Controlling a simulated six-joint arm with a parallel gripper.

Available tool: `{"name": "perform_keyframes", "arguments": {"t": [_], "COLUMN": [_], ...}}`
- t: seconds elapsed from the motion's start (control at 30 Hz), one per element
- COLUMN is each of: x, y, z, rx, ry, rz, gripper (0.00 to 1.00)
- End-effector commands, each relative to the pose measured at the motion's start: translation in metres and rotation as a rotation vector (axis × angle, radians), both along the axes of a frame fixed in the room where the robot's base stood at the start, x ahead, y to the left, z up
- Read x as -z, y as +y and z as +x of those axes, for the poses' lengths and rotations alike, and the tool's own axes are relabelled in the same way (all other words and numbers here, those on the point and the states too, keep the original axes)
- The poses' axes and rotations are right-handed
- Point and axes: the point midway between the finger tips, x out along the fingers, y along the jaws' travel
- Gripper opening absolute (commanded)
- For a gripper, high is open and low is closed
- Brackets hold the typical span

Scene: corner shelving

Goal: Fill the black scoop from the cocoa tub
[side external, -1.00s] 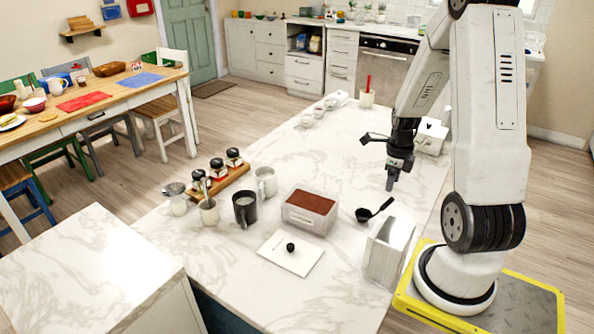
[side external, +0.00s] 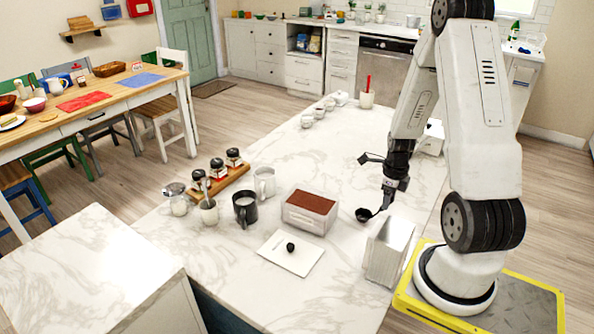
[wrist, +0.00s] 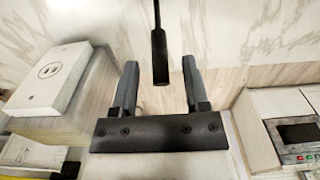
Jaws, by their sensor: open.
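The black scoop (side external: 363,215) rests on the marble counter, its bowl to the left and its handle running up right to my gripper (side external: 386,205). In the wrist view the scoop's handle (wrist: 159,58) points in between the two fingers of my gripper (wrist: 159,78), which are apart with a gap on each side of the handle. The cocoa tub (side external: 309,212) is a clear open box of brown powder, left of the scoop. Its white lid (side external: 291,253) with a black knob lies on the counter in front of it.
A tall white open container (side external: 388,252) stands just in front of my gripper. A black mug (side external: 245,208), a pale mug (side external: 265,183) and a spice rack (side external: 218,183) stand left of the tub. A white box (side external: 430,138) is behind the arm.

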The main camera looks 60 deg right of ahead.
Motion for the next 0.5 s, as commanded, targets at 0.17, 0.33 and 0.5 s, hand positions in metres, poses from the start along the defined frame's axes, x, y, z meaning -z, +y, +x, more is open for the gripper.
{"name": "perform_keyframes", "arguments": {"t": [0.17,0.33,0.5], "x": [-0.0002,-0.0003,-0.0015], "y": [-0.0001,-0.0001,-0.0004], "z": [0.0001,0.0001,0.0003], "rx": [0.0,0.0,0.0], "ry": [0.0,0.0,-0.001], "rz": [0.0,0.0,-0.001], "gripper": [0.27,0.0,0.0]}}
